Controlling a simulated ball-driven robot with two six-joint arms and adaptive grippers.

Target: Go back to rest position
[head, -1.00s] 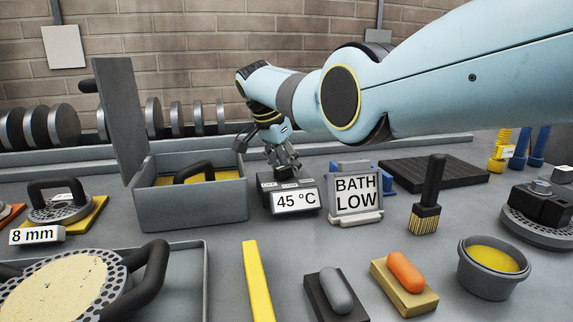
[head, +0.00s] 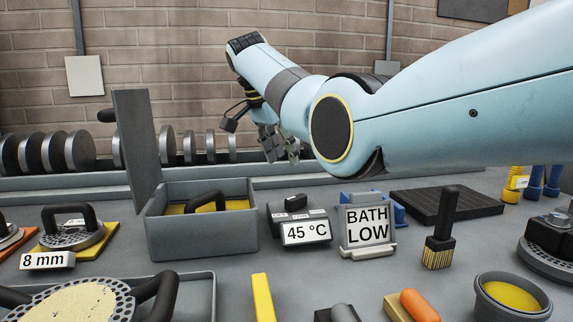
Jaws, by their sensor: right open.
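My right gripper (head: 279,152) hangs from the pale blue right arm, which comes in from the right side of the head view. It is open and empty, above and behind the 45 °C device (head: 305,231), and apart from it. The arm hides part of the brick wall and part of the gripper is dark and small. My left gripper is not in view.
A grey box (head: 203,237) with a raised lid (head: 136,152) stands left of the device. A BATH LOW sign (head: 367,231), a brush (head: 441,235), a dark ribbed mat (head: 444,200) and a yellow-filled cup (head: 512,297) stand to the right. A perforated disc (head: 82,305) lies front left.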

